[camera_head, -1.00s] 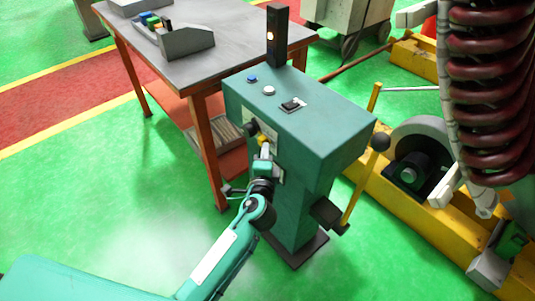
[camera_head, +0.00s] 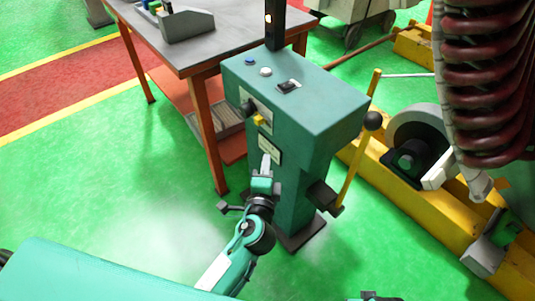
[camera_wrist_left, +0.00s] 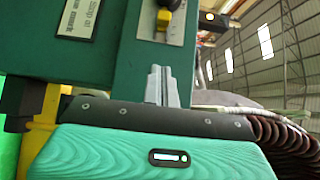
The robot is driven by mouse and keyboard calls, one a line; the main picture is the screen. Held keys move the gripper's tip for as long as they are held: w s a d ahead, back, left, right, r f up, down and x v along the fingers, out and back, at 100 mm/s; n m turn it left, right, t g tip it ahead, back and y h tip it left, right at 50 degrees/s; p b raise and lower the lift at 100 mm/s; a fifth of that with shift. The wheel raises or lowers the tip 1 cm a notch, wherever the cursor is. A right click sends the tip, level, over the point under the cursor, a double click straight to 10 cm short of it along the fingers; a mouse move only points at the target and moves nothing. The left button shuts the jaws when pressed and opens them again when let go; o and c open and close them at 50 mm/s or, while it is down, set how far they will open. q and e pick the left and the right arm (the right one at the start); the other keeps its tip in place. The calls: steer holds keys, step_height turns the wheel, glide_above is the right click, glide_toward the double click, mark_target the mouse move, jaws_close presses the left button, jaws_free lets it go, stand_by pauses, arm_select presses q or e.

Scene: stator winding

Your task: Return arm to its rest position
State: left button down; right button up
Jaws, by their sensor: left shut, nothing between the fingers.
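My left arm comes in from the lower left in the head view. My left gripper (camera_head: 265,161) is shut and empty, in front of the green control cabinet (camera_head: 300,105). In the left wrist view its closed grey fingers (camera_wrist_left: 163,86) point up at the cabinet front. A yellow-handled switch (camera_wrist_left: 165,18) on a light plate stands above the fingertips, apart from them. The same yellow switch (camera_head: 260,120) shows in the head view. My right gripper does not show clearly; only a small dark part is at the bottom edge.
A grey-topped table (camera_head: 190,45) with orange legs stands behind the cabinet. A yellow lever (camera_head: 358,150) and black pedal-like block (camera_head: 323,197) are at its right side. A yellow frame (camera_head: 420,205) and a dark red coil (camera_head: 485,90) lie to the right. Green floor is free at left.

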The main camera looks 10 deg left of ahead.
arm_select(q)
steer(key=shift+s+d, duration=0.1)
steer(key=shift+s, duration=0.35)
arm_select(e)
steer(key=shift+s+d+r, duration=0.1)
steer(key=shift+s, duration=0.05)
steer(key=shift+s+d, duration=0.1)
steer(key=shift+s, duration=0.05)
